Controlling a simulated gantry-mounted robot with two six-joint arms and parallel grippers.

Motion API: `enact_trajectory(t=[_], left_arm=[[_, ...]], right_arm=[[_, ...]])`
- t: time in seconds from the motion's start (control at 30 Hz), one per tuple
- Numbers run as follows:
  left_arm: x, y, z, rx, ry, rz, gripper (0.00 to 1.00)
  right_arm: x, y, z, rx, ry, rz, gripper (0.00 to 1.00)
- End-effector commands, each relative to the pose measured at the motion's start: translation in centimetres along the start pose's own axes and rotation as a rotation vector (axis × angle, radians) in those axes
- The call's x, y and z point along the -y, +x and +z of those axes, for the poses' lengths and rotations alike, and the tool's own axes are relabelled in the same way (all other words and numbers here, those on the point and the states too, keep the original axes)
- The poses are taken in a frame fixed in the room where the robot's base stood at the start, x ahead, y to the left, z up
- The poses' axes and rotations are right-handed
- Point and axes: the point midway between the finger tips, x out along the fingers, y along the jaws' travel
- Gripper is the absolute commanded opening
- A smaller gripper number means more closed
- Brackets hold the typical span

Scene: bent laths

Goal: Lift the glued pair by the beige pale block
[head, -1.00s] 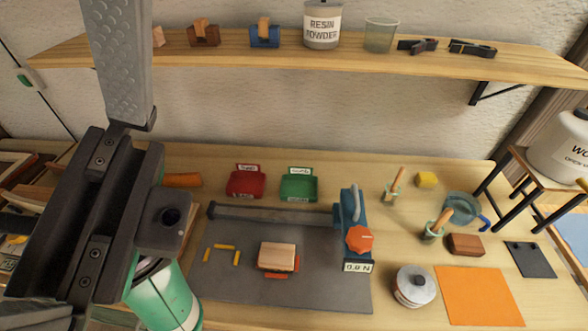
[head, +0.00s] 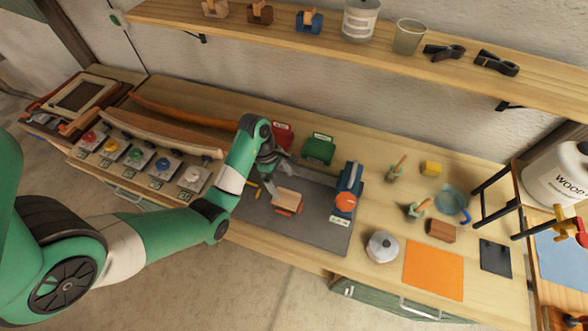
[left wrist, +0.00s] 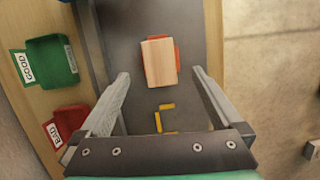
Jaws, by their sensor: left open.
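The beige pale block (head: 287,197) lies on the dark grey mat (head: 325,232), with red edges showing beside and below it. In the left wrist view the pale block (left wrist: 159,62) shows its wood-grained top, ahead of the fingertips. My left gripper (head: 270,178) is open and empty, just to the left of and above the block in the head view. In the left wrist view its two fingers (left wrist: 160,75) stand wide apart, one on either side of the block's line. My right gripper is not in view.
Yellow corner marks (left wrist: 163,114) lie on the mat. A blue press with an orange knob (head: 345,202) stands right of the block. The red bin (head: 281,136) and green bin (head: 318,150) stand behind. An orange sheet (head: 433,270) lies at right.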

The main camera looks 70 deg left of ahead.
Motion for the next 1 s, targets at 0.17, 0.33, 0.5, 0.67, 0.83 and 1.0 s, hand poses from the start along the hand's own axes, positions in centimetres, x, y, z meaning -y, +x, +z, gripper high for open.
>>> enact_trajectory(t=[0.17,0.33,0.5,0.67,0.83,1.0], left_arm=[[0.0,-1.5,-1.6,0.001,-0.054,0.007,1.0],[-0.1,-0.6,-1.7,0.002,-0.052,0.009,1.0],[-0.1,2.2,-1.8,0.003,-0.05,0.009,1.0],[-0.1,5.6,-1.8,0.003,-0.05,0.01,1.0],[-0.1,8.3,-1.6,0.002,-0.051,0.007,1.0],[-0.2,9.9,-1.5,0.003,-0.051,0.009,1.0]], right_arm=[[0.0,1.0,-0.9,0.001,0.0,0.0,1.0],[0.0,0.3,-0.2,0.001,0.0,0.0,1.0],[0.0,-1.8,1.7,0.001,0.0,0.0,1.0],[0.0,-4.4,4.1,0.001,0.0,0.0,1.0],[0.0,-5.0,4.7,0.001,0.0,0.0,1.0],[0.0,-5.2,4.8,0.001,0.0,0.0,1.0]])
